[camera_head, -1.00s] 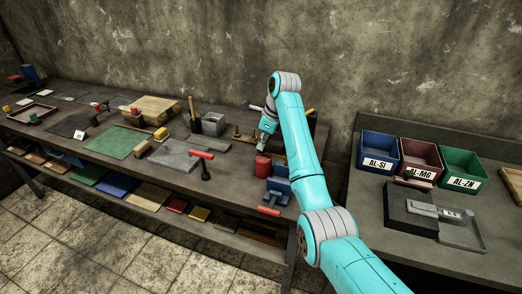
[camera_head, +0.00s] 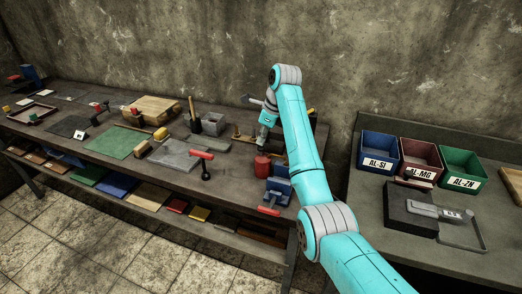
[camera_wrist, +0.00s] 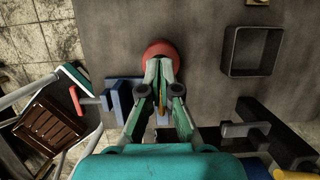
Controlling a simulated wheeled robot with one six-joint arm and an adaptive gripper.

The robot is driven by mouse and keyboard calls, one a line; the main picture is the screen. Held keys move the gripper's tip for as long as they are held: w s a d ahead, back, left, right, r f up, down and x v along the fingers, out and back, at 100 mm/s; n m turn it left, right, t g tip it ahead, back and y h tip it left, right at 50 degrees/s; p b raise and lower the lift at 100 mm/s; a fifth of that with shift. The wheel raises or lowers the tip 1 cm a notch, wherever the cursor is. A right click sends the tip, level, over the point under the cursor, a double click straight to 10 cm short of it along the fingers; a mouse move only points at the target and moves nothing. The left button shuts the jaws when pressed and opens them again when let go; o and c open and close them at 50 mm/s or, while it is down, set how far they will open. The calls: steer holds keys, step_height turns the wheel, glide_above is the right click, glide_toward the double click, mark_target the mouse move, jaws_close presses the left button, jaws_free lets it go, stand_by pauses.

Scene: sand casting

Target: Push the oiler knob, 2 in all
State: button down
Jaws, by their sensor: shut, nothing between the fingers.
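The red can that looks like the oiler (camera_head: 262,166) stands upright on the dark workbench (camera_head: 232,180), behind the blue vise. Its knob cannot be made out. My gripper (camera_wrist: 160,62) is shut with nothing in it. In the wrist view its fingertips overlap the near edge of the round red top of the can (camera_wrist: 158,48).
The blue vise (camera_head: 278,187) with a red handle stands at the bench's front edge, close to the can. A red-handled tool (camera_head: 204,156) lies to the left. A grey square box (camera_wrist: 250,50) is nearby. Labelled bins (camera_head: 379,150) stand on the right table.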

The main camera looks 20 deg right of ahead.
stand_by(0.4)
steer(key=shift+f, duration=0.6)
steer(key=shift+f, duration=0.65)
steer(key=shift+r, duration=1.4)
